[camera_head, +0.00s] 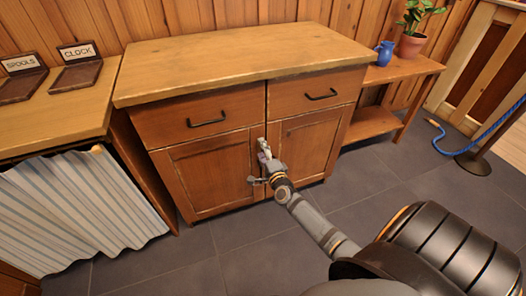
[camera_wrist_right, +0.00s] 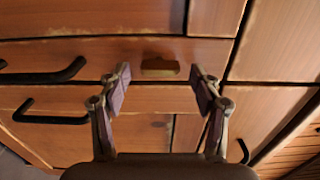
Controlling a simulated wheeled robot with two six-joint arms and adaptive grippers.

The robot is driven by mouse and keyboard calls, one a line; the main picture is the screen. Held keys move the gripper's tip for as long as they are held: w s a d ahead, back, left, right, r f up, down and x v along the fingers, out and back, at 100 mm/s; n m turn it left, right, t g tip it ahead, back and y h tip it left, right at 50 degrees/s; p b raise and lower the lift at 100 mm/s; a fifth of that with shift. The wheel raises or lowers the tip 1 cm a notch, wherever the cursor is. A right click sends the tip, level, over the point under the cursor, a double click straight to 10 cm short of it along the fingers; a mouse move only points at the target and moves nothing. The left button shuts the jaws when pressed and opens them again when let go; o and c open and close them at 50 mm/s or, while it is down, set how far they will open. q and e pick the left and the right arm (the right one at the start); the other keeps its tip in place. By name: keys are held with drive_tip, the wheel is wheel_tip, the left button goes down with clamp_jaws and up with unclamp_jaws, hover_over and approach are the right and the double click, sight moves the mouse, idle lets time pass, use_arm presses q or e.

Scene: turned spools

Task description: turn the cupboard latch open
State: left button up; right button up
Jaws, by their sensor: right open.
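The cupboard (camera_head: 211,164) is wooden, with two drawers above two closed doors. In the right wrist view the latch (camera_wrist_right: 160,67) is a small brass-brown bar on the door front. Its long side runs roughly parallel to the two black door handles near it. My right gripper (camera_head: 259,163) is at the middle of the doors, just below the drawers. It is open, and in the wrist view its fingertips (camera_wrist_right: 160,87) lie either side of the latch with a gap at each side. In the head view the gripper hides the latch. My left gripper is not in view.
Black door handles (camera_wrist_right: 45,72) lie close beside the left finger in the wrist view. Drawer handles (camera_head: 207,119) sit above. A side table (camera_head: 405,68) with a blue jug (camera_head: 385,53) and potted plant (camera_head: 411,45) stands right. Floor in front is clear.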

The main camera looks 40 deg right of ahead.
drive_tip(key=v, duration=1.2)
drive_tip(key=shift+f, duration=0.1)
